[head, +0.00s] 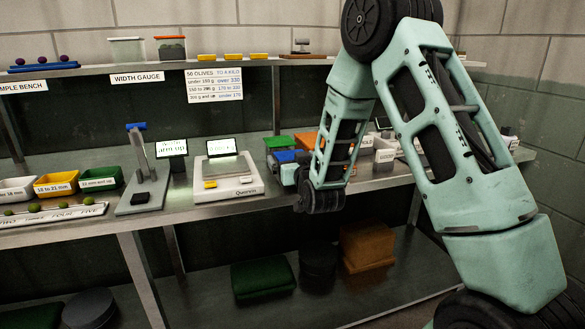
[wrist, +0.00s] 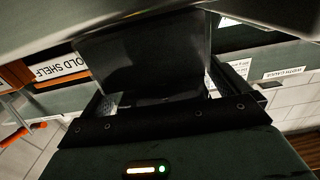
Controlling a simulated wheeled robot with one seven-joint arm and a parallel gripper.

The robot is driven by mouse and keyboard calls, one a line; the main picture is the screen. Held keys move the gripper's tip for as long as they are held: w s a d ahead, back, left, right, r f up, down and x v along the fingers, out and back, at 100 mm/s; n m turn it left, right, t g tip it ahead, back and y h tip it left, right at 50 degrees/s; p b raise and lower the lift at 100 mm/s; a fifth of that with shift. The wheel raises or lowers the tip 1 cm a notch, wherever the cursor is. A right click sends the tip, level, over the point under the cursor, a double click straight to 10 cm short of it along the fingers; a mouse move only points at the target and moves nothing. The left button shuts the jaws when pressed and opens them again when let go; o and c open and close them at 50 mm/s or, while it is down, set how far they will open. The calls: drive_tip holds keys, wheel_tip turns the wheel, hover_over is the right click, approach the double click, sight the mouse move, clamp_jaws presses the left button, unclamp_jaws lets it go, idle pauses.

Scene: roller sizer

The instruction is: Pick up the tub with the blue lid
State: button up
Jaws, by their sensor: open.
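A flat blue patch (head: 287,156), which may be the blue lid, shows on the bench just behind my gripper (head: 289,174) in the head view. The tub's body is hidden there by my wrist. In the wrist view, a dark, see-through box-like shape (wrist: 145,60) stands between the two fingers of my open gripper (wrist: 155,95). It may be the tub; its lid colour does not show. I cannot tell whether the fingers touch it.
A white scale (head: 226,180) stands left of my gripper. Green (head: 278,142) and orange (head: 305,140) items lie close behind it.

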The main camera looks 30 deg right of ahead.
drive_tip(key=shift+w, duration=0.15)
drive_tip(key=c, duration=1.1)
